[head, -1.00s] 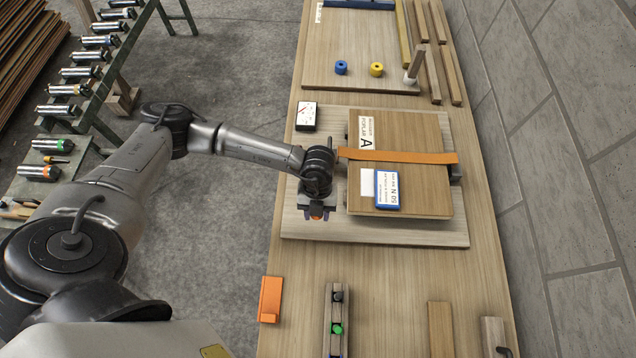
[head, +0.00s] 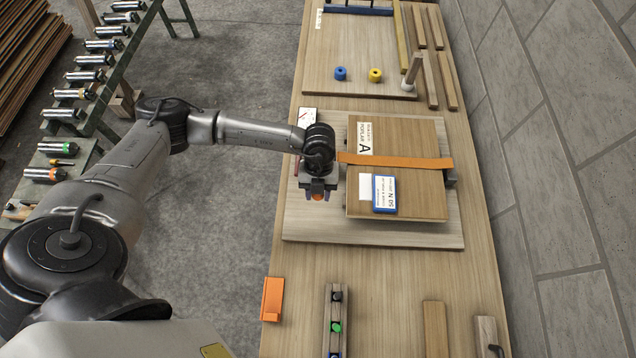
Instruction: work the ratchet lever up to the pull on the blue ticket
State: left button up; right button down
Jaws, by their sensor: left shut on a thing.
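A stack of veneer (head: 420,136) lies on a pale board, with a label marked "A" on top. An orange strap (head: 410,162) runs across the stack to its left edge, where my left arm stands. The blue ticket (head: 378,208), a blue-edged card with a white printed face, lies on the stack beside a blank white label. My left gripper (head: 318,194) is left of the stack, near the strap's end, shut on the ratchet lever. The lever and ratchet are mostly hidden by the gripper and wrist. My right gripper is not in view.
A white card with red marks (head: 307,114) is partly behind my wrist. Blue (head: 341,73) and yellow (head: 376,75) spools stand on the far board. An orange bracket (head: 272,298) and a slotted holder (head: 336,305) are nearer. Wood strips lie along the wall side.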

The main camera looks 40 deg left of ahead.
pick_arm(q)
jog(key=o, duration=0.9)
jog(key=shift+r, duration=0.1)
jog(key=p+v, duration=0.2)
jog(key=v, duration=0.1)
jog(key=shift+w+r+p, duration=0.1)
jog(key=shift+r+p, duration=0.15)
jog(key=shift+p, duration=0.1)
jog(key=shift+p+v, duration=1.15)
jog(key=shift+v, duration=0.5)
jog(key=shift+a, duration=0.1)
